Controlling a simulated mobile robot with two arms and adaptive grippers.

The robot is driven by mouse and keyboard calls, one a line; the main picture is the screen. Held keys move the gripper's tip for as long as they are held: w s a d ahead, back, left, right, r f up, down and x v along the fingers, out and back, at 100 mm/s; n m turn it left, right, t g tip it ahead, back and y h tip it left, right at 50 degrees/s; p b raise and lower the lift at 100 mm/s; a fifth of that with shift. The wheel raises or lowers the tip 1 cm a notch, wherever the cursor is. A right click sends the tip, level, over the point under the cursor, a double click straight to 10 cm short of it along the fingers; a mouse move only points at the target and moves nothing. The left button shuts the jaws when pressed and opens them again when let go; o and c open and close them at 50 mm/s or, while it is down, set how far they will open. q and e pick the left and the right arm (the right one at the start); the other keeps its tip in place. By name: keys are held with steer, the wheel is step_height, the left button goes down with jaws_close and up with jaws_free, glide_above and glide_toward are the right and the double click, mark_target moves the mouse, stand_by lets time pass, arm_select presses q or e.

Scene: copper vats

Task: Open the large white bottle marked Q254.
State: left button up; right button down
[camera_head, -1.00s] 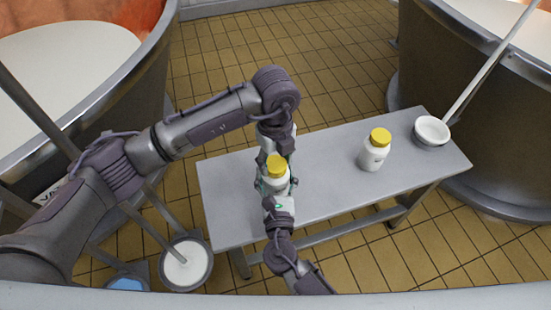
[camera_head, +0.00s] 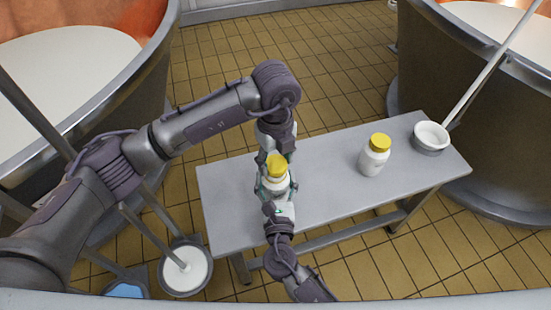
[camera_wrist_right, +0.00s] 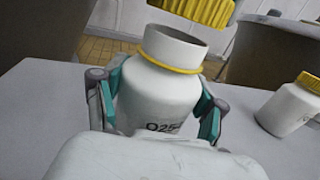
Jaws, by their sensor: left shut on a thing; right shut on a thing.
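The large white bottle (camera_wrist_right: 160,95) stands upright on the table, its label partly hidden and reading "Q25". Its neck is open, with a yellow ring around it. The yellow cap (camera_wrist_right: 198,12) is off the neck, just above it, cut by the top edge of the right wrist view. My right gripper (camera_wrist_right: 158,105) is shut around the bottle's body. In the head view my left gripper (camera_head: 275,158) is shut on the cap from above; its fingers are partly hidden. The bottle (camera_head: 276,186) sits between both grippers.
A second white bottle with a yellow cap (camera_head: 375,155) stands further right on the grey table (camera_head: 325,175). Large vats (camera_head: 470,120) flank the scene. A bucket (camera_head: 186,268) stands on the floor at left.

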mark_target(276, 163)
arm_select(q)
steer(key=shift+r, duration=2)
arm_select(e)
jaws_free()
steer(key=shift+s, duration=0.1)
